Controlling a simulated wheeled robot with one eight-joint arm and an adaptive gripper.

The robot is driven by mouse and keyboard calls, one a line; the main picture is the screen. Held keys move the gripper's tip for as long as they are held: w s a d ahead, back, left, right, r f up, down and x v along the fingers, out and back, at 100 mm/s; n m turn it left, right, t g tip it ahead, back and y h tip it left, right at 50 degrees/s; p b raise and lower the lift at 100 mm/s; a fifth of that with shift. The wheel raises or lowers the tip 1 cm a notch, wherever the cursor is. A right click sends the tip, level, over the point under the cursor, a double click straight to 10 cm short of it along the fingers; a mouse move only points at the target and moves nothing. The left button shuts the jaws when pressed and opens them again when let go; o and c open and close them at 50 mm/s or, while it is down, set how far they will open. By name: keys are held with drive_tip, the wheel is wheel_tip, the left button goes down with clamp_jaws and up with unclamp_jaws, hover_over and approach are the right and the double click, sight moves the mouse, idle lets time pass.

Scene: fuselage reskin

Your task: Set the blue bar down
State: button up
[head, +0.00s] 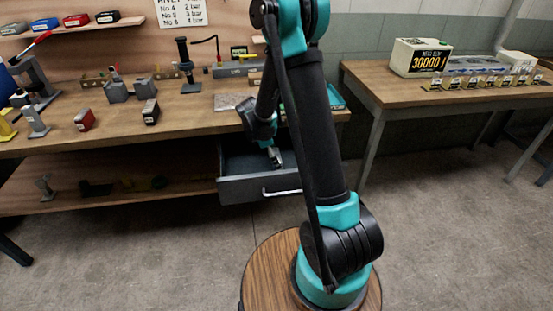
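My gripper (275,157) is small in the head view, low over the open drawer (238,187) under the workbench. My arm passes in front of the right part of the drawer. I cannot tell whether the fingers are open or shut, or whether they hold anything. I cannot make out a blue bar for certain. A blue block (45,24) sits on the upper left shelf, and a teal flat thing (335,98) lies on the bench, partly behind my arm.
The workbench (185,122) carries grey blocks, a red block (84,120), a dark block (151,112) and a black stand (188,66). The floor between is clear.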

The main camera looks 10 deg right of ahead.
drive_tip(key=shift+f, duration=0.2)
drive_tip(key=o, duration=1.7)
drive_tip(key=shift+a+r, duration=0.1)
drive_tip(key=shift+r, duration=0.2)
drive_tip(key=a, duration=1.2)
drive_tip(key=shift+a+r, duration=0.15)
drive_tip(key=shift+r, duration=0.25)
